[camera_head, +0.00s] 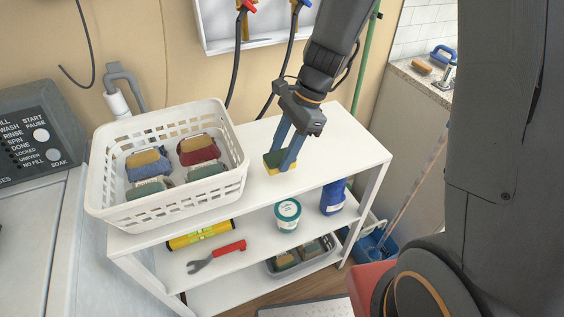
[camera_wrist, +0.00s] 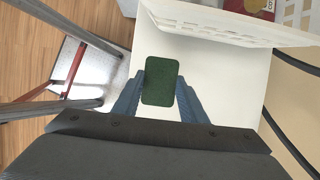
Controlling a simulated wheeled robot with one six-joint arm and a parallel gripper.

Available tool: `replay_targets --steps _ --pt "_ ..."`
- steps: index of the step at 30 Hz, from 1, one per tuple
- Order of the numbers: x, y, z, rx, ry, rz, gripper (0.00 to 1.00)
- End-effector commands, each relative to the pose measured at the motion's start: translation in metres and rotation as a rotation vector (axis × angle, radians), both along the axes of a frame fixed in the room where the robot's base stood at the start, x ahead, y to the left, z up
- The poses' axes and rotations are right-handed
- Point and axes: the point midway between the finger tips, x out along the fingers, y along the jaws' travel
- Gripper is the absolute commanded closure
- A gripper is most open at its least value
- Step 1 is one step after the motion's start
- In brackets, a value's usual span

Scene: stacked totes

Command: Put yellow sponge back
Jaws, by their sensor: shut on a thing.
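The yellow sponge (camera_head: 271,166) has a dark green side and is between the blue fingers of my gripper (camera_head: 282,161), at the white shelf's top board. In the wrist view the sponge's green face (camera_wrist: 161,81) shows between the two fingers (camera_wrist: 160,92). My gripper is shut on it. I cannot tell whether the sponge touches the board. A white slotted basket (camera_head: 170,208) stands to the left on the same board, with several sponges and cloth-like pads inside. The basket's wall also shows at the top of the wrist view (camera_wrist: 215,25).
The white shelf (camera_head: 335,150) has free top space right of the basket. Lower down are a yellow level (camera_head: 200,235), a red-handled wrench (camera_head: 217,256), a teal-lidded tub (camera_head: 288,214), a blue bottle (camera_head: 333,197) and a grey tote (camera_head: 304,258). Black hoses hang behind.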

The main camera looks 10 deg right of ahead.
Motion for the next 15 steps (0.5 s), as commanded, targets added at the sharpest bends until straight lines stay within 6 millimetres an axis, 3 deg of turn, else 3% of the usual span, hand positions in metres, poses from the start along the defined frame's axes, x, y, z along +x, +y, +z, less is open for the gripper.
replay_targets --steps 9,15 --pt "0.0 -0.001 -0.038 -0.001 0.002 -0.002 0.86" --pt "0.0 -0.001 -0.04 0.0 0.0 -0.002 0.86"
